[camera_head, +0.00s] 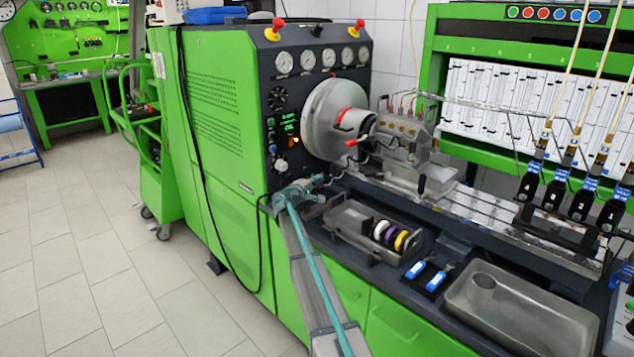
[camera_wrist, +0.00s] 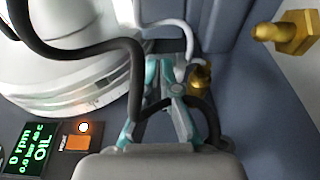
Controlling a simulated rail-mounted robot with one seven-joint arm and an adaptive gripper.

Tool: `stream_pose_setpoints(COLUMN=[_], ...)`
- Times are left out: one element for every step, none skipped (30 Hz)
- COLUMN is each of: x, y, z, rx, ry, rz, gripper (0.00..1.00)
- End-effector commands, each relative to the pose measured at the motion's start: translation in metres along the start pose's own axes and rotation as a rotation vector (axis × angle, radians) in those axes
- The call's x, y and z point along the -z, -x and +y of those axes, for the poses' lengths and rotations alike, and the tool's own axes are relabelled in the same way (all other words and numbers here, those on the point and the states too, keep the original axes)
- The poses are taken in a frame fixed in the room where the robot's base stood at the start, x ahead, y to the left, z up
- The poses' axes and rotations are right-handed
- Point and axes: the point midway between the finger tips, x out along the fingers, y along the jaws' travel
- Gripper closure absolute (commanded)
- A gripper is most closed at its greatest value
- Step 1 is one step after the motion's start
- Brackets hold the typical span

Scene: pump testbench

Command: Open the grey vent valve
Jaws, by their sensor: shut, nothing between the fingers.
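My gripper (camera_head: 322,180) is at the front of the test bench, below the large grey round housing. A thick black hose crosses in front of part of the left finger. A light grey curved tube (camera_wrist: 180,27) runs just beyond the fingertips; I cannot tell whether it touches them. A brass fitting (camera_wrist: 200,77) sits close to the right of the fingertips. I cannot make out for sure which part is the grey vent valve, or whether it is open.
The grey round housing (camera_head: 325,117) and a lit control panel (camera_head: 286,133) stand beside my gripper. Another brass fitting (camera_wrist: 290,32) is at upper right. The metal pump (camera_head: 405,135), a tray with coloured rings (camera_head: 350,217) and an empty metal basin (camera_head: 520,322) are to the right.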

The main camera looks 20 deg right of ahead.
Motion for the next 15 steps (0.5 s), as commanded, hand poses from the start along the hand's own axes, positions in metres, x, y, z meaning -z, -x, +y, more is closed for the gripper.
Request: stream_pose_setpoints(x=[0.002,0.003,0.004,0.006,0.007,0.01,0.012,0.014,0.011,0.008,0.006,0.004,0.002,0.001,-0.001], y=[0.004,0.006,0.01,0.013,0.017,0.023,0.027,0.032,0.041,0.048,0.055,0.063,0.069,0.075,0.083], z=[-0.002,-0.002,-0.003,-0.003,-0.004,-0.004,-0.004,-0.004,-0.002,-0.002,-0.002,-0.002,-0.002,-0.002,-0.002], rx=[0.0,0.0,0.0,0.0,-0.001,-0.001,-0.001,-0.001,-0.001,0.0,0.0,0.0,0.0,0.0,0.0], ry=[0.0,-0.001,-0.001,-0.001,0.0,0.0,0.0,0.0,-0.001,-0.001,-0.001,-0.001,-0.001,-0.001,-0.001], rz=[0.001,0.001,0.001,0.001,0.001,0.001,0.0,0.0,-0.002,-0.002,-0.001,-0.001,-0.001,-0.001,-0.002], gripper=[1.0,1.0,1.0,1.0,1.0,1.0,1.0,1.0,1.0,1.0,1.0,1.0,1.0,1.0,1.0])
